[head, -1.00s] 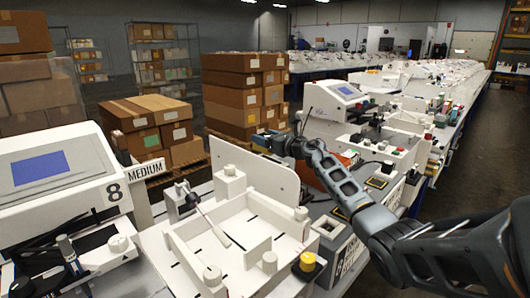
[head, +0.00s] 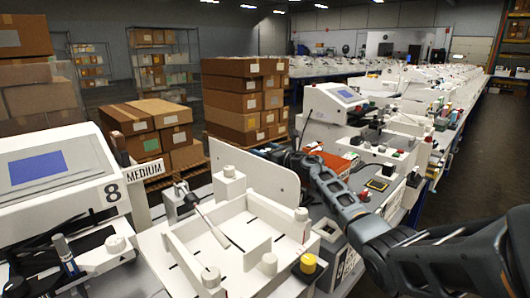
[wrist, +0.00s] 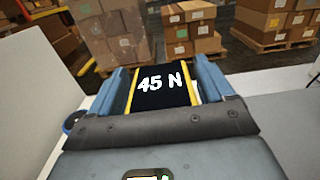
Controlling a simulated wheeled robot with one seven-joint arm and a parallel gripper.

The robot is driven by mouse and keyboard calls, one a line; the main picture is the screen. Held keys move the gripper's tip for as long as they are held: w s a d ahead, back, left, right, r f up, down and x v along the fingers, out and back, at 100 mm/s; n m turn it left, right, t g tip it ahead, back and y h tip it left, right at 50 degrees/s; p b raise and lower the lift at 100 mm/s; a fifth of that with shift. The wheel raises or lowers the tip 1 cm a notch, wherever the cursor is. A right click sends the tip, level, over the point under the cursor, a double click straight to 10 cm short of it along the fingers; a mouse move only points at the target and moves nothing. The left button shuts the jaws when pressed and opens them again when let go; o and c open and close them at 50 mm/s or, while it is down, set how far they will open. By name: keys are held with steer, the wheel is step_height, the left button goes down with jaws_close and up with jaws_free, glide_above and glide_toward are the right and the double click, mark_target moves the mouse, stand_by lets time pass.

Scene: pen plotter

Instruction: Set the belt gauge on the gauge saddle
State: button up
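The belt gauge (wrist: 163,98) is a black block with yellow side edges and a white "45 N" label in the wrist view. It sits between the two blue fingers of my gripper (wrist: 161,76), which appear shut against its edges. In the head view my gripper's end is partly hidden behind the upright white panel (head: 257,172) of the plotter, and the gauge cannot be made out. I cannot pick out the gauge saddle with certainty in either view.
The white plotter bed (head: 235,235) has raised walls and several posts, with a yellow-topped button (head: 308,264) at its front right corner. A machine marked 8 with a blue screen (head: 38,168) stands left. Stacked cartons (head: 240,95) stand behind. More machines line the right.

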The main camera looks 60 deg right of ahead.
steer(key=shift+o, duration=1.1)
steer(key=shift+r, duration=0.15)
steer(key=shift+s+r+p, duration=0.1)
steer(key=shift+s+p, duration=0.05)
steer(key=shift+p, duration=0.15)
steer(key=v, duration=1.1)
steer(key=shift+s+p, duration=0.3)
steer(key=shift+s, duration=0.05)
steer(key=shift+s, duration=0.1)
